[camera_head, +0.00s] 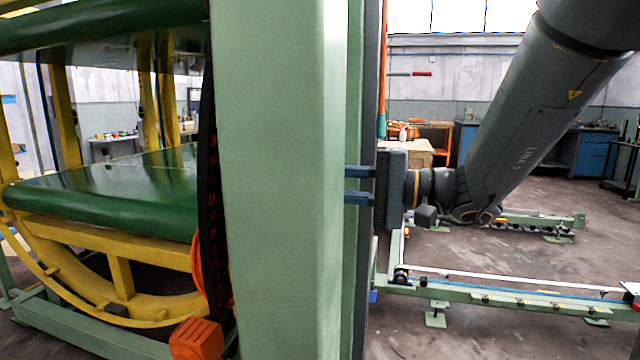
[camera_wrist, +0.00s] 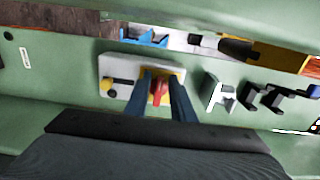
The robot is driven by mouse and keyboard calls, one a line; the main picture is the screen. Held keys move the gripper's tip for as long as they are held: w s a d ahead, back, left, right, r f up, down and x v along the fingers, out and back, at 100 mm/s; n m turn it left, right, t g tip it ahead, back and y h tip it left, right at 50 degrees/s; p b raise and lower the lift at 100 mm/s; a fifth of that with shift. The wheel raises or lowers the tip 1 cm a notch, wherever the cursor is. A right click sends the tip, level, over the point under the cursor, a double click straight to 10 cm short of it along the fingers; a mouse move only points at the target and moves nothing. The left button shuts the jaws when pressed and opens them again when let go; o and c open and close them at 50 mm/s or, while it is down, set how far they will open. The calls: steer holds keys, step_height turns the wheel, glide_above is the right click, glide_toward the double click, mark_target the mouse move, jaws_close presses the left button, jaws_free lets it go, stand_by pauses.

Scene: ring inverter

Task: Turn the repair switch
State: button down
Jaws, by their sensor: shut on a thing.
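The repair switch (camera_wrist: 159,92) is a red handle on a yellow base, fixed to a pale grey plate (camera_wrist: 112,66) on the green frame in the wrist view. My gripper (camera_wrist: 160,78) has its two blue fingers on either side of the red handle, shut on it. The fingertips hide part of the switch and its base. In the head view my gripper (camera_head: 350,184) reaches in from the right to the green post, and the switch is hidden there.
A green post (camera_head: 275,180) fills the middle of the head view. Left of it stands a yellow ring frame (camera_head: 120,280) with a green belt. Black and grey brackets (camera_wrist: 250,95) sit right of the switch. Floor is open at the right between low green rails (camera_head: 520,303).

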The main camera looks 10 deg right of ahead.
steer(key=c, duration=1.8)
jaws_free()
steer(key=shift+c, duration=0.2)
steer(key=shift+d, duration=0.1)
steer(key=v, duration=0.7)
steer(key=shift+d, duration=0.3)
steer(key=shift+s, duration=0.2)
